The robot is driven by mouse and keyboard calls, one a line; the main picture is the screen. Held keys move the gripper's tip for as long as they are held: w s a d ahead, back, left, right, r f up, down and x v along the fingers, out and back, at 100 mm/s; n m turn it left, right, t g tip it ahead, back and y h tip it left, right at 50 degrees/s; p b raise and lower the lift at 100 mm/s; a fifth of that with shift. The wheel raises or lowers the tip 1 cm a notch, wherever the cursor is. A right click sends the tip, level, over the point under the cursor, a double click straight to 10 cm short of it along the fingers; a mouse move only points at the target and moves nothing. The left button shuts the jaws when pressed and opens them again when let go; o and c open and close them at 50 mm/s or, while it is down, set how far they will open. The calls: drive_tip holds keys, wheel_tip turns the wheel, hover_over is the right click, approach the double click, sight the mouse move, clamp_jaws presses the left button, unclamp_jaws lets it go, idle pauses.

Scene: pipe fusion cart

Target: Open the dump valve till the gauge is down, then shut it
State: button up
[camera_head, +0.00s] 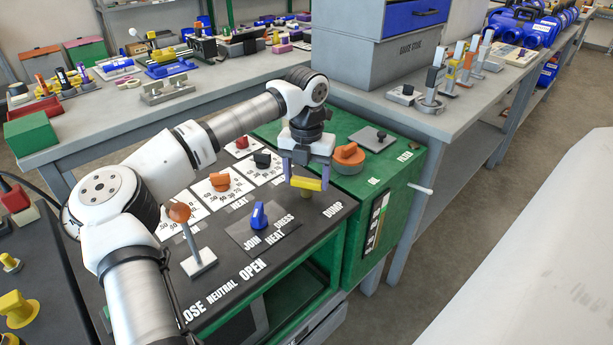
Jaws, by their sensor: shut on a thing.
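The dump valve's yellow handle (308,184) stands on the dark panel top by the word DUMP. It lies crosswise in the picture, on a short yellow stem. My gripper (306,180) points down over it, shut on the handle with one bluish finger at each end. A vertical strip gauge (378,221) with coloured bands is on the side of the green box; its reading is too small to tell. No round pressure gauge can be made out, and my arm covers part of the panel.
Nearby on the cart are a blue selector knob (259,215), an orange-topped lever (192,240), an orange cap (348,157) and a white side handle (421,188). Benches with tools (165,85) and a grey drawer cabinet (375,60) stand behind. Bare floor (455,225) shows at right.

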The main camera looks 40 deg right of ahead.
sight(307, 179)
drive_tip(key=n+b, duration=0.1)
drive_tip(key=n, duration=0.5)
drive_tip(key=n+b, duration=0.2)
drive_tip(key=n, duration=0.4)
idle(0.7)
drive_tip(key=o, duration=1)
wheel_tip(307, 179, up, 14)
drive_tip(key=shift+f, duration=0.1)
idle(0.3)
